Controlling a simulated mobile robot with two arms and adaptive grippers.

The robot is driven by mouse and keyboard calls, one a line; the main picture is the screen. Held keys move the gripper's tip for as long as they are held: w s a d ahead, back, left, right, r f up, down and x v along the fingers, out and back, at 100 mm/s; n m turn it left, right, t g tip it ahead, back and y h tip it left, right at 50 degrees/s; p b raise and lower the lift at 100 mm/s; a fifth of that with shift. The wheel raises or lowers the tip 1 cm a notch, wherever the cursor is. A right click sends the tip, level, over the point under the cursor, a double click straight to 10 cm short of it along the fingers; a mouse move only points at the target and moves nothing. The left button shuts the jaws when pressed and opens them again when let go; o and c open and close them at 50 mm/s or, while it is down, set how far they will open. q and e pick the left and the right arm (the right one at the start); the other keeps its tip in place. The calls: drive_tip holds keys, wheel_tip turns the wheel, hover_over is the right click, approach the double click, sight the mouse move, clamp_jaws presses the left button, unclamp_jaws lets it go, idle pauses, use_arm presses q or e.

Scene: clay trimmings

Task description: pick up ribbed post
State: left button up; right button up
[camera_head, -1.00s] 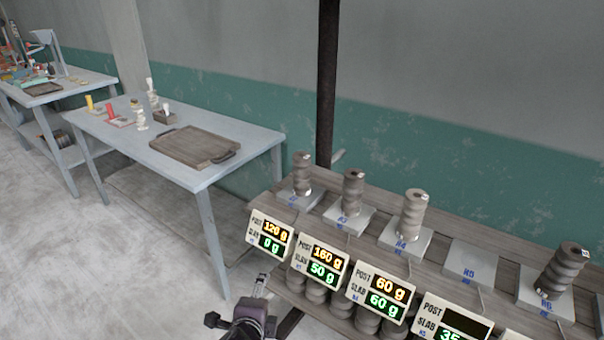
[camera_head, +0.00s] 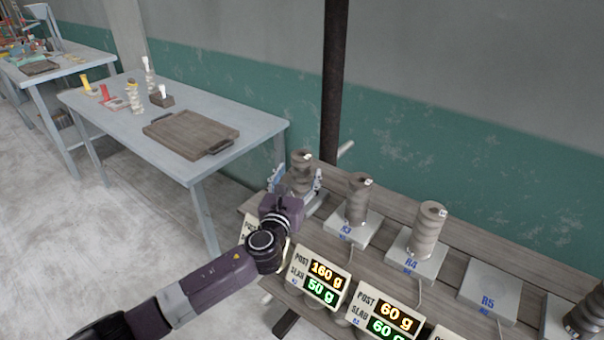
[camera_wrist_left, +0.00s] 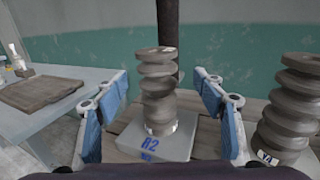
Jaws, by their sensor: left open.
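Several ribbed clay posts stand upright on grey labelled slabs along a wooden shelf. The leftmost ribbed post (camera_head: 300,171) stands on the slab marked R2 (camera_wrist_left: 181,146). My left gripper (camera_head: 296,182) is at this post, with one finger to each side. In the left wrist view the post (camera_wrist_left: 158,92) stands between the two open blue-padded fingers (camera_wrist_left: 166,115), with gaps on both sides and no contact visible. Other ribbed posts stand on R3 (camera_head: 359,199) and R4 (camera_head: 429,230). My right gripper is not in view.
The R5 slab (camera_head: 488,299) is bare. Digital displays (camera_head: 320,278) line the shelf front. A dark vertical pole (camera_head: 333,90) rises behind the shelf. A grey table (camera_head: 240,130) with a wooden tray (camera_head: 190,134) stands to the left.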

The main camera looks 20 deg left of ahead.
use_arm(q)
drive_tip(key=w, duration=0.4)
drive_tip(key=shift+w+a+f, duration=0.15)
drive_tip(key=shift+w+a, duration=0.15)
drive_tip(key=shift+w, duration=0.25)
drive_tip(key=c, duration=1.7)
clamp_jaws()
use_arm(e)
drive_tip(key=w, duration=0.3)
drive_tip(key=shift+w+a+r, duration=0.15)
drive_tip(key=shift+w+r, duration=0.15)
use_arm(q)
drive_tip(key=shift+r, duration=0.2)
